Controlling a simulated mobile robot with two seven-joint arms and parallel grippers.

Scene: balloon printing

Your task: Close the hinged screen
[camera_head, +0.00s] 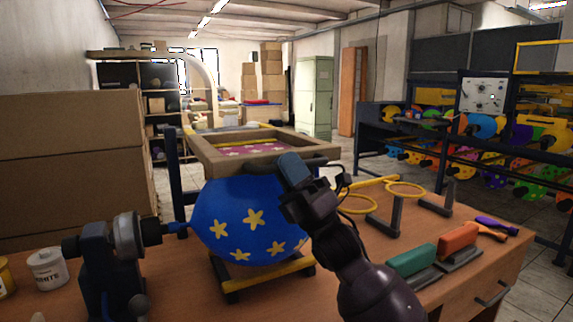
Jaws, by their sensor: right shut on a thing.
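The hinged screen (214,157) is a wooden frame with pink, star-patterned mesh, seen at a shallow angle on the workbench. It looks nearly level over the blue balloon (228,221) with yellow stars. The frame hides the balloon's top, and I cannot tell if they touch. A dark handle bar (320,163) runs along the screen's front edge. My right gripper (290,171) is shut on this handle at the front right of the screen. The balloon sits over a yellow and black base (286,272). My left gripper is not in view.
A dark nozzle stand (99,263) is at the balloon's left, with a white pot (47,269) beside it. Green (412,260) and orange (457,240) handled squeegees lie at right, near yellow rings (404,189). Stacked cartons (70,165) block the far left.

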